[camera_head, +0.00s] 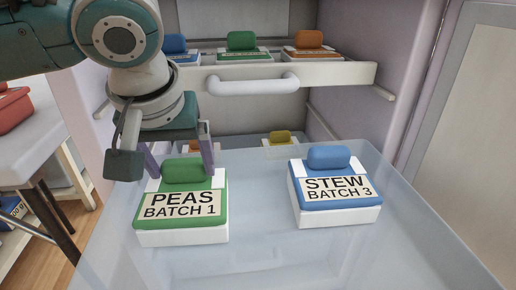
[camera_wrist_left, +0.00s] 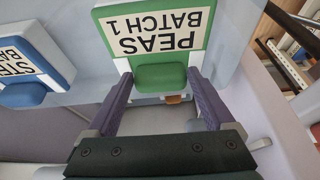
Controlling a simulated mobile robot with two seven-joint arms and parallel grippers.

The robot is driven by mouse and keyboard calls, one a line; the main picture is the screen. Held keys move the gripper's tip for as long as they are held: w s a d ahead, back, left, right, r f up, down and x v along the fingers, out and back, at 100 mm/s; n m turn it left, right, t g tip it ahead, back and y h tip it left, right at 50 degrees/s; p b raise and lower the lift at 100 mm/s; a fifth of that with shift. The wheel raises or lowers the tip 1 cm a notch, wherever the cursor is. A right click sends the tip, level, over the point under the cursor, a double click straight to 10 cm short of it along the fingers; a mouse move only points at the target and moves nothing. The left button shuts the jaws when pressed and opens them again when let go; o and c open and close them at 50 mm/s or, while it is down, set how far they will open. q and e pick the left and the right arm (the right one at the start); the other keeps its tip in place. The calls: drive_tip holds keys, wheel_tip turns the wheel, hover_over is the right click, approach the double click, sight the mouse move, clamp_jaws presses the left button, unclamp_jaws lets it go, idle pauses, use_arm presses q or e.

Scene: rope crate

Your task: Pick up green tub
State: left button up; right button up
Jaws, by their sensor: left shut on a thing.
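The green tub (camera_head: 182,208), labelled PEAS BATCH 1, sits in the clear drawer at the left, with a white base and a green handle on its lid. My left gripper (camera_head: 181,165) is shut on the tub's green handle, one finger on each side. In the left wrist view, the two purple fingers (camera_wrist_left: 160,83) flank the handle, and the green tub (camera_wrist_left: 152,42) shows upside down. The tub appears to rest on the drawer floor. My right gripper is in neither view.
A blue tub (camera_head: 335,190), labelled STEW BATCH 3, stands to the right in the same clear drawer (camera_head: 270,262), with a gap between. An upper drawer with a white handle (camera_head: 252,84) holds blue, green and orange tubs.

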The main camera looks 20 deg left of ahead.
sight(182, 208)
use_arm(q)
drive_tip(key=shift+r, duration=0.1)
drive_tip(key=shift+r+p, duration=0.3)
drive_tip(key=shift+p, duration=0.05)
drive_tip(key=s+p, duration=0.1)
drive_tip(key=s+d+r+p, duration=0.1)
drive_tip(key=s+d+p, duration=0.1)
drive_tip(key=shift+s+r, duration=0.3)
drive_tip(key=shift+r, duration=0.1)
wheel_tip(182, 208, up, 12)
drive_tip(key=p, duration=0.5)
drive_tip(key=shift+r, duration=0.25)
